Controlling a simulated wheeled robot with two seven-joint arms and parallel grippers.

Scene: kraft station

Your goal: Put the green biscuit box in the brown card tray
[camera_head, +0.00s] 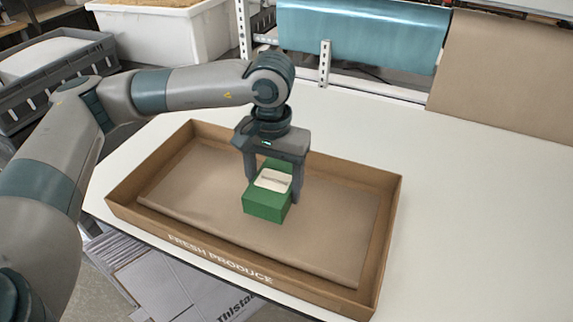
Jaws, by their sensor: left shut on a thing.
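The green biscuit box (264,208) has a pale label on its upper face and shows near the middle of the view. My left gripper (272,188) points down from above and is shut on the box, one finger on each side. The box is over the inside of the brown card tray (391,235), which has "FRESH PRODUCE" on its front wall. I cannot tell whether the box touches the tray's bottom. My right gripper is not in view.
The tray stands on a white table (465,210), which is clear on the right. A grey crate (60,65) and a white bin (165,30) stand behind at left. A metal rack with blue (360,35) and brown rolls (510,75) is at the back.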

